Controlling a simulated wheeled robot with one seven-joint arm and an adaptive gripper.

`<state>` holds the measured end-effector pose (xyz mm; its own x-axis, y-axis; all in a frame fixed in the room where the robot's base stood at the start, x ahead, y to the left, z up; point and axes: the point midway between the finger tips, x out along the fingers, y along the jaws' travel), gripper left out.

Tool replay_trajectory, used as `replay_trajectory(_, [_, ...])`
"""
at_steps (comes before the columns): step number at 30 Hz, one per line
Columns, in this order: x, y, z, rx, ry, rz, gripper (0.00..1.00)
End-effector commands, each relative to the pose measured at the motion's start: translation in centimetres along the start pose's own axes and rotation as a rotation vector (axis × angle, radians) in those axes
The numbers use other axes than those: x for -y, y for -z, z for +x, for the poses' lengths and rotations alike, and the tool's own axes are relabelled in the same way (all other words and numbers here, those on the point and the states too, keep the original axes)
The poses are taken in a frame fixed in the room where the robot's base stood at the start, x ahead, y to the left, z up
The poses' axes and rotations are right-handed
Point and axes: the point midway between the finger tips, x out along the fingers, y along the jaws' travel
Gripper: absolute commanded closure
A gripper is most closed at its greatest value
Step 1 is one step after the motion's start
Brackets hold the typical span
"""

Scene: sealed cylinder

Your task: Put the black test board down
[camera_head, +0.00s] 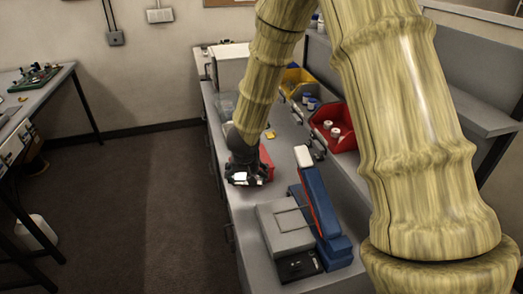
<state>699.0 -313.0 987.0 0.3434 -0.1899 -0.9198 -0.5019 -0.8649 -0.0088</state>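My gripper (243,181) is dark and points down just above or at the grey bench (243,220), near its left edge. Small white parts show around its fingertips. I cannot tell whether the fingers are open or shut, or whether they hold anything. I cannot make out the black test board with certainty. A flat black piece (299,267) lies at the front of a grey device, to the right of and nearer than my gripper; it may be part of that device.
A grey device (284,228) with a blue upright (319,203) stands near my gripper. A red object (267,165) is just behind the gripper. Red (346,141) and yellow (291,82) bins line the bench's back. A separate table (58,80) stands left across open floor.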

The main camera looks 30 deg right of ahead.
Motion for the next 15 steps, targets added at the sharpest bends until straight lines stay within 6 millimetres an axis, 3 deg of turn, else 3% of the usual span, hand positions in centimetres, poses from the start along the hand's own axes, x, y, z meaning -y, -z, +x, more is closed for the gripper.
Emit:
replay_trajectory(1, [-1.7, 0.9, -0.4, 0.000, -0.014, 0.018, 0.36])
replay_trajectory(6, [-5.5, 2.1, -0.1, 0.007, -0.039, 0.070, 0.36])
replay_trajectory(15, [-7.1, 1.7, 1.7, 0.014, -0.047, 0.094, 0.36])
